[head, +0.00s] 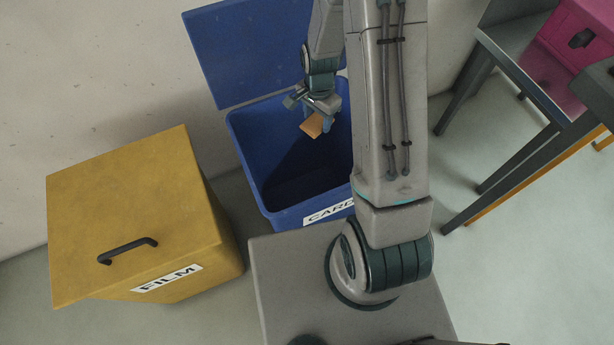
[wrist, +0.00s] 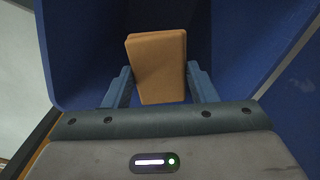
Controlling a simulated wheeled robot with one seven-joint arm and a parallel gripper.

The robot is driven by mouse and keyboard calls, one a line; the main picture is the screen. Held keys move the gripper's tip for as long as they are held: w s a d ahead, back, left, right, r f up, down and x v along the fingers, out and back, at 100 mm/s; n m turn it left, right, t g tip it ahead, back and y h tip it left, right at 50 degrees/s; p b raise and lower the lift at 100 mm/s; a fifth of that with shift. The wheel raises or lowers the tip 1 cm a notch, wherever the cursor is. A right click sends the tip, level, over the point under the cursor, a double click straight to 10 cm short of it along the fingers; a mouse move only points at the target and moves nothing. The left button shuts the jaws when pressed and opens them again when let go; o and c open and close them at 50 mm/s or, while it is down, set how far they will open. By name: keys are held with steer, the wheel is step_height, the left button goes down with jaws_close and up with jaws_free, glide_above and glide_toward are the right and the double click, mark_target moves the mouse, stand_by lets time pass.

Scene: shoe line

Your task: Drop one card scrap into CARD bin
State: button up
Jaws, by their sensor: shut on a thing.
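The blue CARD bin (head: 262,150) stands with its lid (head: 255,45) raised against the wall behind it. My gripper (head: 325,120) is over the bin's opening and points down. It is shut on a brown card scrap (head: 312,126). In the wrist view the card scrap (wrist: 157,65) stands between the two blue fingers (wrist: 158,88), with the blue inside of the bin around and behind it. The bin's right side is partly hidden behind my arm in the head view.
A yellow FILM bin (head: 130,215) with a shut lid and a dark handle stands left of the CARD bin. A dark table (head: 520,75) with a pink box (head: 580,45) stands at the right. Pale floor is clear at the lower right.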

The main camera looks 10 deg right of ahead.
steer(key=shift+f+b, duration=1.95)
steer(key=shift+f, duration=0.95)
steer(key=o, duration=1)
steer(key=shift+o, duration=0.2)
steer(key=shift+r, duration=0.1)
step_height(320, 180, up, 14)
steer(key=shift+f+p, duration=0.1)
steer(key=shift+p, duration=1)
